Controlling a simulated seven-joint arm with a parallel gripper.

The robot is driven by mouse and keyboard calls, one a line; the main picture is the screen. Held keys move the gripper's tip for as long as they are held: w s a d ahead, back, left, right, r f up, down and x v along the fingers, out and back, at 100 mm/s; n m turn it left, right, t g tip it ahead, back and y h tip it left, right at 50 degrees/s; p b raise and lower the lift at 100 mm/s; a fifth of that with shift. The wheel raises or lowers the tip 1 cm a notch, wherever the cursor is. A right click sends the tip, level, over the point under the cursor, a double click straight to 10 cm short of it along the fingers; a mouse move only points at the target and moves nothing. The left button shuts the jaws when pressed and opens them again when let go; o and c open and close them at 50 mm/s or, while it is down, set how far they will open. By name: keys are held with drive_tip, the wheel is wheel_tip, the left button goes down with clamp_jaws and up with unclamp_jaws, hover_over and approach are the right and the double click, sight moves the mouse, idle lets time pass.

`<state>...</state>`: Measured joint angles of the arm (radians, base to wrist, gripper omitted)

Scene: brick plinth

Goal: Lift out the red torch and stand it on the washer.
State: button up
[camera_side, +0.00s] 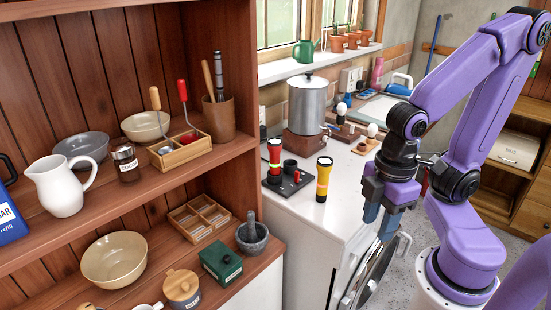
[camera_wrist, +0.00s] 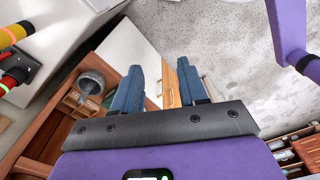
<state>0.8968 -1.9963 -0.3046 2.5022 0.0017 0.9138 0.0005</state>
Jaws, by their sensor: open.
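The red torch (camera_side: 274,158), with black and pale bands, stands upright in a dark holder (camera_side: 297,184) on the white top of the washer (camera_side: 300,222). Its lower end is hidden in the holder. In the wrist view the red torch (camera_wrist: 14,74) shows at the left edge, partly cut off. The washer has a round door (camera_side: 374,275) on its front. My gripper (camera_side: 379,217) is open and empty, pointing down to the right of the washer top, apart from the torch. In the wrist view its blue fingers (camera_wrist: 158,78) are spread with nothing between.
A yellow torch (camera_side: 323,182) stands upright just right of the holder, and shows in the wrist view (camera_wrist: 12,35). A steel urn (camera_side: 307,103) stands behind. A wooden shelf unit (camera_side: 255,195) with bowls and jars borders the left. The washer top's front part is clear.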

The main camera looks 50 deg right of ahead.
idle(0.4)
drive_tip(key=o, duration=0.7)
